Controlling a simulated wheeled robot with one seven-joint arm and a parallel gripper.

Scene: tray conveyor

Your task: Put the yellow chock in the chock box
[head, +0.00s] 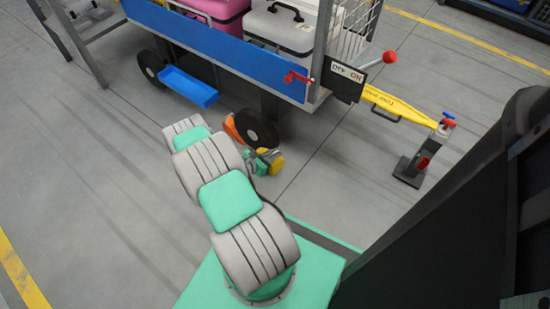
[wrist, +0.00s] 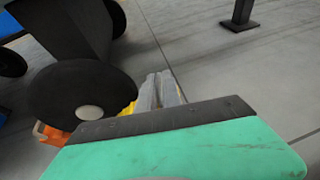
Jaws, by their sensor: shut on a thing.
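The yellow chock (head: 277,163) is on the floor side of the cart's near wheel (head: 257,130), at my gripper (head: 267,156). In the wrist view, slivers of yellow chock (wrist: 129,109) show beside my gripper's grey fingers (wrist: 159,80), which hide most of it. My gripper is shut on it, close to the wheel. Whether the chock touches the floor or wheel is unclear. A blue open-topped box (head: 188,86), likely the chock box, hangs low on the cart's side, left of the wheel.
An orange chock (head: 231,128) sits at the wheel's other side. The luggage cart (head: 222,44) carries suitcases, with a red-knobbed lever (head: 389,57) at its corner. A yellow tow bar (head: 399,105) runs right to a dark stand (head: 412,170). Floor to the left is clear.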

